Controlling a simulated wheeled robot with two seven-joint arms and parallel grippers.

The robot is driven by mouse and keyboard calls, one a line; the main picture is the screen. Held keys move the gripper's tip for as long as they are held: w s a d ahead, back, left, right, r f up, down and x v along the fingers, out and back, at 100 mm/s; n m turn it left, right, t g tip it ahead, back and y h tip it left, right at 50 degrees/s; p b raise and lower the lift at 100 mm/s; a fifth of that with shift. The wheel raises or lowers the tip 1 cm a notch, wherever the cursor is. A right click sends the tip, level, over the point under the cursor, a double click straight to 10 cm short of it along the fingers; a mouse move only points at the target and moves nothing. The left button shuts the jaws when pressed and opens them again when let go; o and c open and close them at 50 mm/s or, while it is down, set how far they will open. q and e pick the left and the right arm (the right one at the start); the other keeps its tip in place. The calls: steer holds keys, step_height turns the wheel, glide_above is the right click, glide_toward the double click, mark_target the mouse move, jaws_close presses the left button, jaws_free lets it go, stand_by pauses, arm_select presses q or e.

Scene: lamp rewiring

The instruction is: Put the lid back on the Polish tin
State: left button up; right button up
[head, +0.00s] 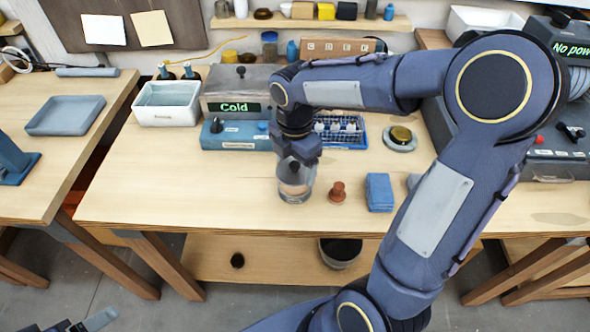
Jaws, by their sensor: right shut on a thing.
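My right gripper (297,160) points down at the top of a clear glass jar (295,190) with pinkish contents, near the front of the middle bench. It is shut at the jar's top; its fingers hide whether it grips the jar itself or a lid. A small round brass-coloured tin (401,134) sits on a pale round dish to the right of the blue rack. I cannot tell for sure which thing is the Polish tin, and no loose lid is clear. My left gripper (88,322) shows only partly at the bottom left, away from the bench; its opening is unclear.
A reddish-brown knobbed piece (338,192) and a blue block (379,192) stand right of the jar. Behind are the "Cold" box (232,88), a blue rack (345,140) and a white bin (167,102). The bench's front left is clear.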

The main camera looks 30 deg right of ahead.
mark_target(295, 176)
steer(key=f, duration=0.3)
steer(key=shift+w+d+f, duration=0.2)
steer(key=shift+w+f, duration=0.05)
steer(key=shift+w, duration=0.1)
steer(key=shift+f, duration=0.25)
steer(key=shift+f+b, duration=0.35)
steer(key=shift+f, duration=0.2)
steer(key=shift+s+f, duration=0.1)
steer(key=o, duration=0.9)
steer(key=shift+o, duration=0.2)
